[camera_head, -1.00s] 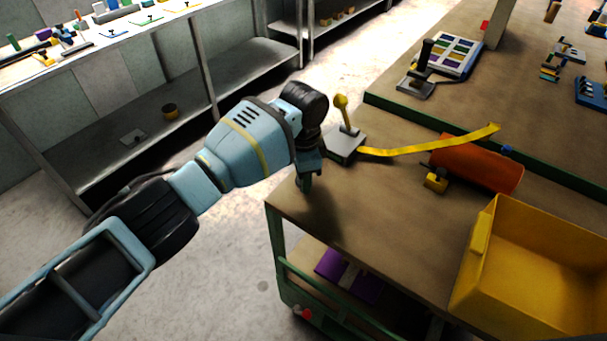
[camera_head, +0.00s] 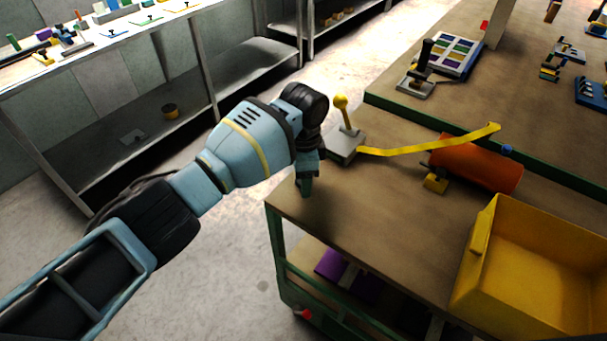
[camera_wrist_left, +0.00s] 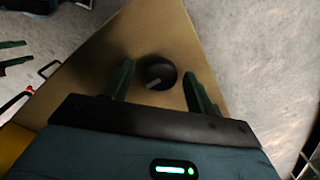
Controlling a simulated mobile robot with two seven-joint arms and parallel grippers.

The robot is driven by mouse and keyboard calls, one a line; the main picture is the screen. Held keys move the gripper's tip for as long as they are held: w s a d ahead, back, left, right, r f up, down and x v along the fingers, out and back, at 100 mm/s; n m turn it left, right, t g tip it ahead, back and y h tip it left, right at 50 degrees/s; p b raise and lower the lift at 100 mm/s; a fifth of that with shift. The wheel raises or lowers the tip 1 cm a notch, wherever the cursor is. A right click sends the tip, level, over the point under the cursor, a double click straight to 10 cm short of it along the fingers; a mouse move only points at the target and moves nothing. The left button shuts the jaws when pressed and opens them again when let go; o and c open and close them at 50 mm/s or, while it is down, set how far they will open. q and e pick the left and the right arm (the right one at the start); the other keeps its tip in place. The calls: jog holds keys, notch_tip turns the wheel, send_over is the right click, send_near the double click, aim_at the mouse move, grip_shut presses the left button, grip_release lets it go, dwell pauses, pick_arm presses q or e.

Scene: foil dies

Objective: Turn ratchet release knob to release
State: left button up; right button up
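In the left wrist view a round black knob (camera_wrist_left: 159,74) with a grey pointer bar sits on the tan table top near its corner. My left gripper (camera_wrist_left: 157,62) is open, with one green finger on each side of the knob and a small gap to each. In the head view my left gripper (camera_head: 305,186) points down at the table's near left corner and hides the knob. A grey base with a yellow ball-topped lever (camera_head: 344,132) stands just behind it, with a yellow strap (camera_head: 425,148) running right from it.
On the table (camera_head: 385,225) are an orange cylinder (camera_head: 480,168), a small yellow block (camera_head: 436,183) and a large yellow bin (camera_head: 545,255). A black-handled device (camera_head: 418,80) stands on the farther table. The table front between gripper and bin is clear.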

pick_arm(q)
jog(key=shift+r, duration=0.1)
notch_tip(320, 180, up, 8)
jog(key=shift+f+p, duration=0.2)
jog(key=shift+p, duration=0.1)
dwell(0.3)
dwell(0.4)
